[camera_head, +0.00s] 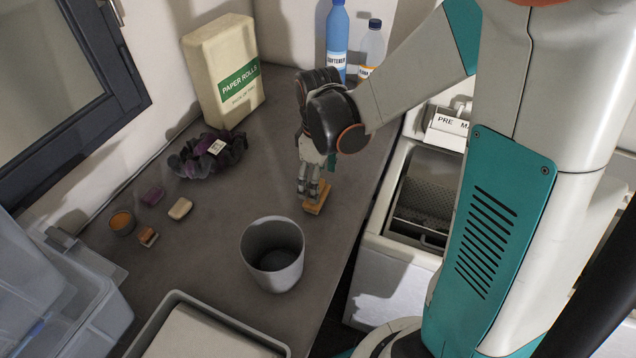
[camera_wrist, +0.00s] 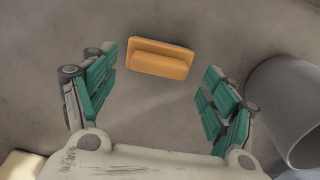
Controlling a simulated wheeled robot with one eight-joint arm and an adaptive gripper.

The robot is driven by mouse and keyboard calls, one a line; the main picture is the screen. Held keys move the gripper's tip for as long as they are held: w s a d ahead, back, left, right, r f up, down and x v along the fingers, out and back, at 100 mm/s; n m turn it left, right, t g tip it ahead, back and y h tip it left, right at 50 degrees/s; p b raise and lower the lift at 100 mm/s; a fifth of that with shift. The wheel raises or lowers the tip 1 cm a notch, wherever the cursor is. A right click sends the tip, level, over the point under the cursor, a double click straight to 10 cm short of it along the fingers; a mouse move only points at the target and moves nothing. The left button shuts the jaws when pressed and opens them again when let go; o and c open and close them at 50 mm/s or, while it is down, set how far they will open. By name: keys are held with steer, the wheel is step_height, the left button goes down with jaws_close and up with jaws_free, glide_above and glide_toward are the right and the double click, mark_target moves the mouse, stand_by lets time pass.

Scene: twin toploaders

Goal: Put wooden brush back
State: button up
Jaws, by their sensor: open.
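The wooden brush (camera_head: 315,203) is a small orange-brown block lying on the grey counter, right of the middle. In the wrist view the brush (camera_wrist: 160,60) lies flat, a little beyond the space between my fingers. My gripper (camera_head: 313,187) points down over it, with its fingertips close above it in the head view. In the wrist view my gripper (camera_wrist: 158,92) is open, its teal finger pads wide apart and nothing between them. The fingers hide part of the brush in the head view.
A grey round bin (camera_head: 272,285) stands just left and in front of the brush. A light tray (camera_head: 165,305) is at the front. An open toploader (camera_head: 425,205) is right of the counter.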

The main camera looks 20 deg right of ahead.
step_height(320, 180, up, 8)
steer(key=p, duration=0.2)
steer(key=s+r+m+t, duration=0.7)
steer(key=s+r+m, duration=0.2)
steer(key=s, duration=0.3)
steer(key=shift+r, duration=0.5)
steer(key=shift+s+a, duration=0.1)
